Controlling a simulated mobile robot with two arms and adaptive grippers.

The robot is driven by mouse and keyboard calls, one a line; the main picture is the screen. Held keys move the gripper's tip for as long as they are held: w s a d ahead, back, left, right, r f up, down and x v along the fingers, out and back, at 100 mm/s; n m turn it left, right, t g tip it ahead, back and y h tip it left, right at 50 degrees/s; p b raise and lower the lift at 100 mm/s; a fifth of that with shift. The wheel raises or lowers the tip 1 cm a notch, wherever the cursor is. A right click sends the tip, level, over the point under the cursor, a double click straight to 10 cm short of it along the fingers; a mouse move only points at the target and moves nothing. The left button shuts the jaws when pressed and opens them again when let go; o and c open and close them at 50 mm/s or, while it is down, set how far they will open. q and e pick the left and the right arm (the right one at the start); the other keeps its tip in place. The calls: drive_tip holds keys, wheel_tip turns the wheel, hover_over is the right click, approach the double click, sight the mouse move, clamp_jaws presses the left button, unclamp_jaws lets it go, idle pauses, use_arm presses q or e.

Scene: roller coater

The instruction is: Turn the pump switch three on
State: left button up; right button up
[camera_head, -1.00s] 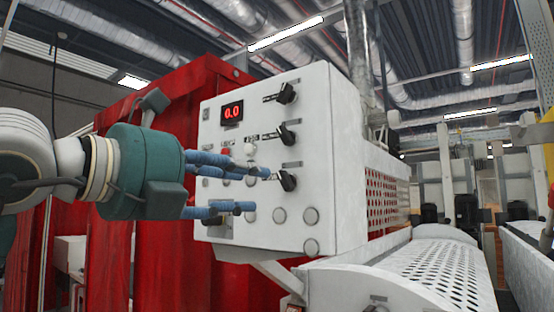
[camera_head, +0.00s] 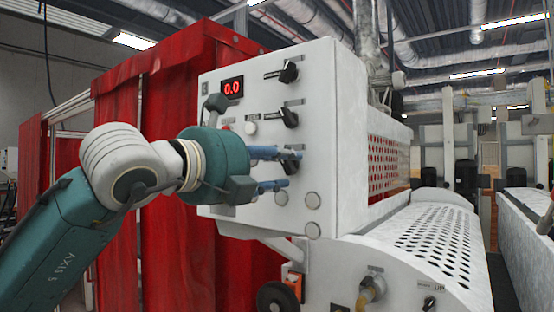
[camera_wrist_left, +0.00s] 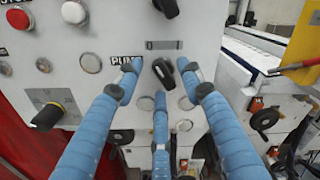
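A white control box (camera_head: 330,120) carries three black rotary knobs in a column on its front. My right gripper is not in view.
A red display (camera_head: 232,88) reads 0.0. Round buttons, a red button (camera_wrist_left: 18,19) and a black switch on a metal plate (camera_wrist_left: 47,115) sit nearby on the panel. A red curtain (camera_head: 165,180) hangs behind my arm. A perforated white cover (camera_head: 430,240) stands lower right.

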use_arm(q)
clamp_jaws()
drive_tip(key=shift+f, duration=0.1)
drive_tip(key=shift+m+b, duration=1.1)
drive_tip(key=shift+b, duration=0.15)
drive_tip(key=m+b, duration=0.1)
drive_tip(key=m, duration=0.1)
drive_tip(key=shift+m+b, duration=0.35)
drive_tip(key=shift+m, duration=0.05)
drive_tip(key=m+b, duration=0.1)
drive_tip(key=m, duration=0.2)
drive_tip(key=shift+r, duration=0.2)
drive_tip(key=shift+r+m+b, duration=0.15)
drive_tip(key=shift+m+b, duration=0.4)
drive_tip(key=shift+m, duration=1.45)
